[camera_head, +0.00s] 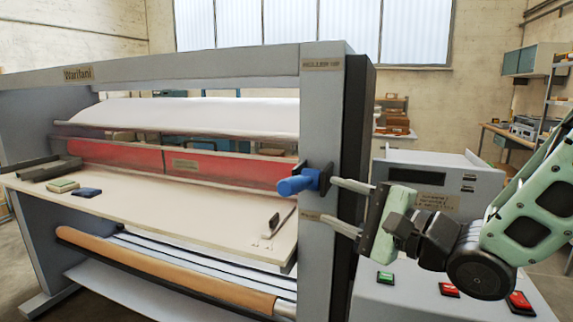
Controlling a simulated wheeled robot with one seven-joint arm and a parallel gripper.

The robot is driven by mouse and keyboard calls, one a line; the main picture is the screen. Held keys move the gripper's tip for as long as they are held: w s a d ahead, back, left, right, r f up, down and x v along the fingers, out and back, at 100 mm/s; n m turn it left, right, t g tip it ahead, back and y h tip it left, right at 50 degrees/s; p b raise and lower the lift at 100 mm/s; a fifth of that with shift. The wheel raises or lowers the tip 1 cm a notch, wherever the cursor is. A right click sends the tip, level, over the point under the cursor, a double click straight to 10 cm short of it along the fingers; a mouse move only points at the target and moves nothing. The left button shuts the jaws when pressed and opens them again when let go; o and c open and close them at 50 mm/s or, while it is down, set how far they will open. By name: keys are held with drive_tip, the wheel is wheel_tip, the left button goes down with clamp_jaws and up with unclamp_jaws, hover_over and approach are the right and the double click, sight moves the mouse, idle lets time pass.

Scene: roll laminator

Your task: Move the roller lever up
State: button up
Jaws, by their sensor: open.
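The roller lever has a blue handle (299,183) on the front of the grey right-hand post of the laminator (322,110). The handle points to the left and lies about level, a little lower at its free end. A label plate (321,65), which seems to read "ROLLER UP", is at the top of the post. My gripper (327,200) comes in from the right with its two fingers apart. The upper finger's tip is close to the lever's right end, the lower one's is below it. I cannot tell whether either touches.
A control box (440,180) stands right of the post, behind my gripper. Below it a panel carries a green button (385,278) and red buttons (449,290). The feed table (170,205) holds small blocks and a small handle-like part (274,222).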

sight(286, 182)
drive_tip(key=p+x, duration=0.3)
drive_tip(key=x, duration=0.9)
drive_tip(key=shift+w+a, duration=0.1)
clamp_jaws()
drive_tip(key=shift+r, duration=0.15)
